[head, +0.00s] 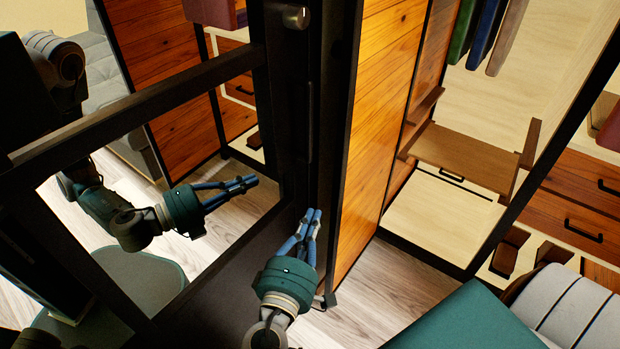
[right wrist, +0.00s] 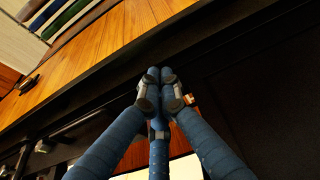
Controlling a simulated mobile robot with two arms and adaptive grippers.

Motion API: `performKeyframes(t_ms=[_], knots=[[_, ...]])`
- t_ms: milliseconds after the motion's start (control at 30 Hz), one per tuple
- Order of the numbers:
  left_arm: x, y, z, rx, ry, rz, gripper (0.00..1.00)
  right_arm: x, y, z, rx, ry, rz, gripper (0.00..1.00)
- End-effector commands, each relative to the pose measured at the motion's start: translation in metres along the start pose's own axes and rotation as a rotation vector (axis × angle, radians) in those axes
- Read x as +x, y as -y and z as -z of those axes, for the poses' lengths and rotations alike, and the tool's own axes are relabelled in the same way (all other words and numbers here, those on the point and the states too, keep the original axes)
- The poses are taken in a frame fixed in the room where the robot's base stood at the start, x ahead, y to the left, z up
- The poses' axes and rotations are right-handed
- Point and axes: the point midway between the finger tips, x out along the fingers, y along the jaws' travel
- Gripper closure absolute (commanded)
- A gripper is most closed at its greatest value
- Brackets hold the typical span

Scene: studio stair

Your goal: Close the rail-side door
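The door that I take for the rail-side door is a dark-framed mirrored panel (head: 150,105) filling the left of the head view, with a round metal knob (head: 297,17) near its top. Its edge stands beside an orange wooden panel (head: 375,120), with the open wardrobe to the right. My right gripper (head: 312,214) is in front of the dark frame, its blue fingers together with nothing visible between them. The right wrist view also shows these fingertips (right wrist: 160,75) over a dark edge; contact cannot be told. The gripper at left appears to be a reflection. My left gripper is not directly seen.
Garments (head: 487,35) hang inside the wardrobe above a pale drawer front (head: 440,215). Wooden drawers (head: 580,200) stand at right. Wood floor (head: 400,290) shows clear below the wardrobe.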

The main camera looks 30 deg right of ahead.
Motion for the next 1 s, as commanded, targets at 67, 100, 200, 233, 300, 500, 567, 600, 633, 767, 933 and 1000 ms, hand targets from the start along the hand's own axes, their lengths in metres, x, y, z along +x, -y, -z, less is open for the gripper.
performKeyframes(t_ms=[67, 100, 200, 233, 300, 500, 567, 600, 633, 767, 933, 1000], knots=[[0.001, 0.0, -0.003, -0.001, 0.011, 0.0, 0.38, 0.002, -0.005, 0.001, -0.011, 0.004, -0.019, 1.0], [0.001, 0.0, -0.004, -0.001, 0.012, 0.0, 0.38, 0.005, -0.006, 0.001, -0.013, 0.006, -0.023, 1.0], [0.002, 0.0, -0.004, -0.001, 0.011, 0.0, 0.38, 0.019, -0.007, 0.001, -0.014, 0.005, -0.026, 1.0], [0.002, 0.0, -0.004, -0.001, 0.011, 0.0, 0.38, 0.025, -0.007, 0.001, -0.013, 0.006, -0.026, 1.0], [0.002, 0.0, -0.003, -0.001, 0.011, 0.0, 0.38, 0.038, -0.007, 0.001, -0.013, 0.006, -0.025, 1.0], [0.002, 0.0, -0.003, 0.0, 0.01, 0.0, 0.38, 0.074, -0.008, 0.001, -0.013, 0.005, -0.024, 1.0], [0.002, 0.0, -0.003, 0.0, 0.01, 0.0, 0.38, 0.082, -0.008, 0.001, -0.013, 0.004, -0.024, 1.0], [0.002, 0.0, -0.003, 0.0, 0.01, 0.0, 0.38, 0.086, -0.008, 0.001, -0.014, 0.005, -0.023, 1.0], [0.002, 0.0, -0.003, 0.0, 0.01, 0.0, 0.38, 0.089, -0.007, 0.001, -0.014, 0.005, -0.022, 1.0], [0.002, 0.0, -0.003, 0.0, 0.01, 0.0, 0.38, 0.097, -0.008, 0.001, -0.012, 0.003, -0.022, 1.0], [0.002, 0.0, -0.003, 0.0, 0.01, 0.0, 0.38, 0.099, -0.007, 0.001, -0.012, 0.003, -0.021, 1.0], [0.002, 0.0, -0.004, 0.0, 0.01, 0.0, 0.38, 0.099, -0.007, 0.001, -0.012, 0.003, -0.02, 1.0]])
